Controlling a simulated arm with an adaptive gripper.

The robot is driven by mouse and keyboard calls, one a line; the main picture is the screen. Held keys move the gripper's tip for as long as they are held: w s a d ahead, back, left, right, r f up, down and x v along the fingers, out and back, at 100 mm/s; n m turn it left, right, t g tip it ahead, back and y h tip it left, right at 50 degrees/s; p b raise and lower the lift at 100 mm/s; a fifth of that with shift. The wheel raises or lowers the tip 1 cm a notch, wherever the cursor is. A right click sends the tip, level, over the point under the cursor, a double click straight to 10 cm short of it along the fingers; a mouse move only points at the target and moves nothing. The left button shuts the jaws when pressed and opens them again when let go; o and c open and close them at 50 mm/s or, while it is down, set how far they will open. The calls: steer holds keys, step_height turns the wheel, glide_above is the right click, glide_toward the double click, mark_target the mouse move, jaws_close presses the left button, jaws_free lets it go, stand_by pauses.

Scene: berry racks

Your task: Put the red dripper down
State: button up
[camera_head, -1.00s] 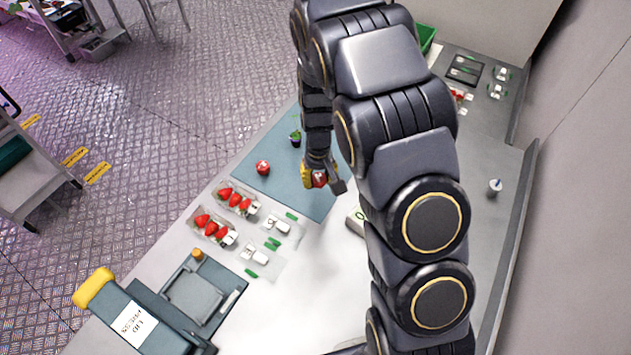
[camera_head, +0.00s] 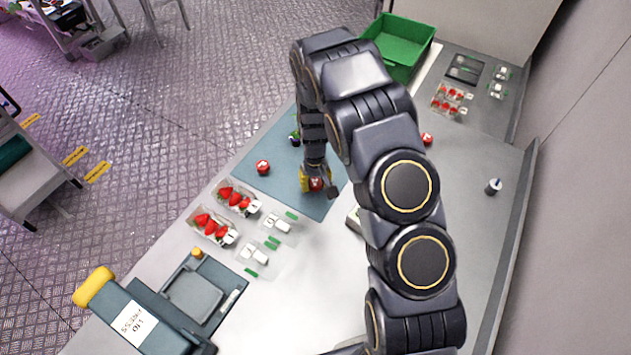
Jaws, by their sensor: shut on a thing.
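The red dripper (camera_head: 316,184), a small round red thing with a white mark, is between the fingers of my gripper (camera_head: 318,188). My gripper is shut on it, low over the right part of the blue-grey mat (camera_head: 311,211). I cannot tell whether the dripper touches the mat. A similar red round thing (camera_head: 263,167) stands on the mat to the left, apart from my gripper. My fingers hide part of the held dripper.
A dark small pot (camera_head: 295,138) stands near my wrist. Berry punnets (camera_head: 230,197) lie left of the mat, with a lid press (camera_head: 138,322) in front. The mat's front corner is clear.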

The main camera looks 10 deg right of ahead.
mark_target(315, 182)
steer(key=o, duration=0.7)
steer(key=shift+f, duration=0.1)
step_height(315, 182, up, 12)
steer(key=f, duration=0.1)
steer(key=s+r, duration=0.8)
steer(key=r, duration=0.2)
steer(key=shift+g, duration=0.8)
steer(key=s+r, duration=0.2)
steer(key=s, duration=0.5)
steer(key=s+a+r, duration=0.1)
steer(key=s+r, duration=0.2)
steer(key=s, duration=0.5)
steer(key=s+r, duration=0.3)
steer(key=s, duration=0.4)
steer(key=shift+s+a+r, duration=0.2)
steer(key=shift+s, duration=0.05)
steer(key=shift+o, duration=0.9)
steer(key=shift+a, duration=0.1)
